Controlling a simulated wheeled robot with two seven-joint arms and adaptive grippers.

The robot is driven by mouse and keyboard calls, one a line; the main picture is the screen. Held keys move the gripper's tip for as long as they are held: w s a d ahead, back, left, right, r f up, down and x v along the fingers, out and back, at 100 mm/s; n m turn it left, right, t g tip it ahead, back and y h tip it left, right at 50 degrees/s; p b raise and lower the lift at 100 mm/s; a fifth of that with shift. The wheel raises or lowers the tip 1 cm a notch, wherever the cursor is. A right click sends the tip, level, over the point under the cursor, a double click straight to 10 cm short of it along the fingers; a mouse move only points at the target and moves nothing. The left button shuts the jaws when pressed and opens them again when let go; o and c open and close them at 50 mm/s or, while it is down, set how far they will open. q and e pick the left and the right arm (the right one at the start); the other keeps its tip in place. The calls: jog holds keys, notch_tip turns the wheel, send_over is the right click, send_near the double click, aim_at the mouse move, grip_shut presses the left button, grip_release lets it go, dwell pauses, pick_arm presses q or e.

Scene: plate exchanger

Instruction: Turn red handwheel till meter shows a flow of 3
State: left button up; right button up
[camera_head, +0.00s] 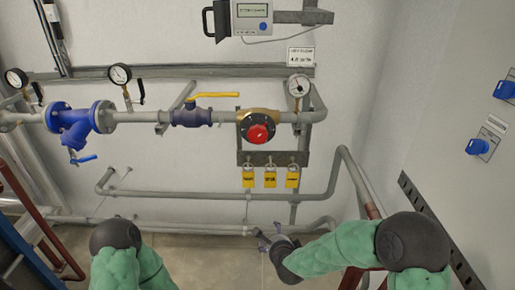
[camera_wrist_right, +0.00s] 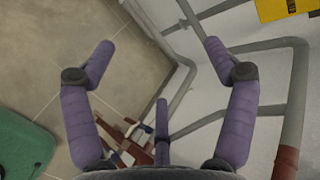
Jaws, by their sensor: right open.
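The red handwheel (camera_head: 258,132) sits on a brass-coloured valve body in the horizontal pipe on the back wall. A round dial gauge (camera_head: 299,86) stands on the pipe to its right, its reading too small to tell. A white meter box (camera_head: 252,18) with a small display hangs above; its digits are unreadable. My right gripper (camera_head: 270,238) is low in front of the wall, below the handwheel and apart from it. In the right wrist view its purple fingers (camera_wrist_right: 160,47) are spread and empty. My left arm shows at lower left, but its gripper does not show.
Several yellow padlocks (camera_head: 270,180) hang on a rack below the handwheel. A yellow-lever valve (camera_head: 192,115), blue strainer (camera_head: 75,125) and two more gauges are to the left. Lower grey pipes (camera_head: 220,194) run behind my right gripper. Blue switches (camera_head: 478,147) are on the right wall.

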jog(key=w+a+r+m+t, duration=0.2)
jog(key=r+m, duration=0.3)
jog(key=r, duration=0.5)
jog(key=w+a+r+m+t, duration=0.2)
jog(key=a+r+m+t, duration=0.15)
jog(key=r, duration=0.65)
jog(key=m+t+h+p, duration=0.1)
jog(key=m+t+h, duration=0.1)
jog(key=m, duration=0.6)
send_near(258, 136)
jog(key=shift+g, duration=0.25)
jog(key=w+p, duration=0.1)
jog(key=w, duration=0.9)
jog(key=shift+w+r, duration=0.1)
jog(key=shift+r, duration=0.05)
jog(key=c, duration=1.2)
